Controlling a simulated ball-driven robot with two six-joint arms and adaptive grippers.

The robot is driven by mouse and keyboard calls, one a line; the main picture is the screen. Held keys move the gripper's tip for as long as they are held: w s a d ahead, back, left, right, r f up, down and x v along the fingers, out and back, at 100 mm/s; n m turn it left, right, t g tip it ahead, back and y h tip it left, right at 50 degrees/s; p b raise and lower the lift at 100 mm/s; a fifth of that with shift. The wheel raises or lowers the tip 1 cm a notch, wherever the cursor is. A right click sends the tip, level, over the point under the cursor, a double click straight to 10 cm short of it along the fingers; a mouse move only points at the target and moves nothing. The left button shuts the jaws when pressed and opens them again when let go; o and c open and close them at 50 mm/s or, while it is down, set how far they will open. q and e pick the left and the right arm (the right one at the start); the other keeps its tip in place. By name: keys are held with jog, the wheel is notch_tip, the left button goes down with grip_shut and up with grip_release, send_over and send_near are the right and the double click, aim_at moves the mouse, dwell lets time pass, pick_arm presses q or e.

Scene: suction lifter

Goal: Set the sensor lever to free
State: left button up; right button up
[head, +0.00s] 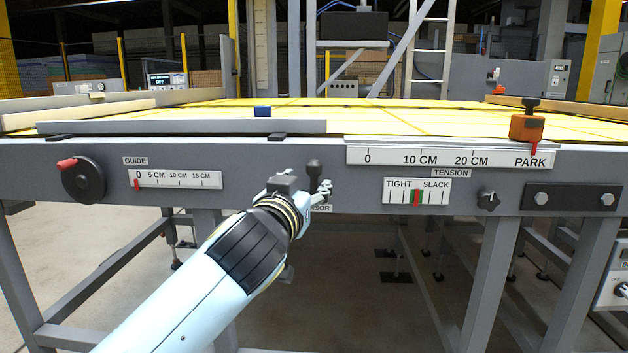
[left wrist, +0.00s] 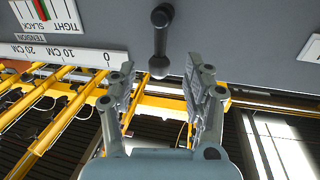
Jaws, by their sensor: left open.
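The sensor lever (head: 314,167) is a short black lever with a round knob on the front beam of the machine. It points upward in the head view. In the left wrist view, where the panel looks upside down, the lever (left wrist: 160,40) hangs from its pivot with the knob toward my fingers. My left gripper (head: 306,187) is in front of the lever and partly covers it and its label. In the left wrist view my left gripper (left wrist: 162,88) is open and empty, and the knob lies just beyond the fingertips, centred in the gap. My right gripper is not in view.
A tension gauge (head: 417,191) and small knob (head: 488,201) sit to the right, below a long scale (head: 450,156). A guide handwheel (head: 83,178) with a red handle is at the left. An orange block (head: 526,127) stands at the right end. Space below the beam is mostly open.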

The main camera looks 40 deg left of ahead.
aim_at(313, 179)
pick_arm(q)
jog(key=x, duration=0.5)
jog(key=shift+w+a, duration=0.1)
jog(key=shift+w, duration=0.3)
jog(key=shift+a, duration=0.1)
grip_shut()
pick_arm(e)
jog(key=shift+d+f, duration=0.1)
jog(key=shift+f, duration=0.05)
